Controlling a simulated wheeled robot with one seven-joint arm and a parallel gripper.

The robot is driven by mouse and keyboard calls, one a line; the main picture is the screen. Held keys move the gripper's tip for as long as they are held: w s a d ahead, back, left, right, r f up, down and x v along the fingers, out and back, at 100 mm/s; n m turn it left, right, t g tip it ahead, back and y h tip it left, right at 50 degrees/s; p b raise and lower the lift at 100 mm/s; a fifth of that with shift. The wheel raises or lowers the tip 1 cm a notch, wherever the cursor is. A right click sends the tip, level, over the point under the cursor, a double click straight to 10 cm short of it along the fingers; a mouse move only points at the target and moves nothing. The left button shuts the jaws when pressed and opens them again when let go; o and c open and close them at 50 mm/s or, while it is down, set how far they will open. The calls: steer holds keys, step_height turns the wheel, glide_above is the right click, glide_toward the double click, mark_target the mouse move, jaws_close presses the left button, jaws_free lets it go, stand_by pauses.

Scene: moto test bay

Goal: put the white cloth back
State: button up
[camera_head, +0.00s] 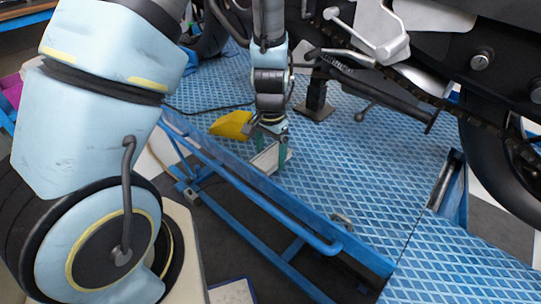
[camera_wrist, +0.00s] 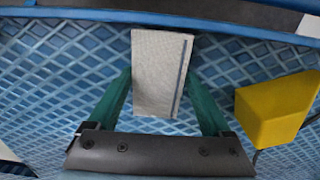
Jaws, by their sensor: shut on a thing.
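The white cloth (camera_wrist: 158,72) shows in the wrist view as a folded pale rectangle with a grey stripe along its right side. My gripper (camera_wrist: 160,95) is shut on it, with one green finger at each long side. In the head view the cloth (camera_head: 268,158) is between the fingers of my gripper (camera_head: 268,155), near the edge of the blue lift platform (camera_head: 340,185). I cannot tell whether the cloth touches the platform.
A yellow block (camera_wrist: 275,108) lies on the platform beside my gripper; it also shows in the head view (camera_head: 231,125). A blue rail (camera_head: 260,195) runs along the platform's near side. The motorcycle's rear wheel (camera_head: 495,160) and chain parts stand at the right. The platform's front right is mostly clear.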

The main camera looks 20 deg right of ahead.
mark_target(271, 156)
steer(key=shift+f, duration=0.5)
steer(key=shift+f, duration=0.1)
steer(key=shift+f, duration=0.15)
steer(key=o, duration=1.4)
step_height(271, 156, up, 12)
steer(key=shift+r+b, duration=0.25)
steer(key=shift+b, duration=0.25)
steer(key=a+r+n, duration=0.2)
steer(key=a+n, duration=0.1)
steer(key=a, duration=0.5)
steer(key=w+a+r+n+t, duration=0.1)
steer(key=a+n, duration=0.3)
steer(key=a, duration=0.4)
steer(key=a+r+n, duration=0.3)
steer(key=a+n, duration=0.1)
steer(key=a, duration=0.5)
steer(key=shift+w+a+t, duration=0.1)
steer(key=shift+w+t, duration=0.05)
steer(key=shift+t, duration=0.15)
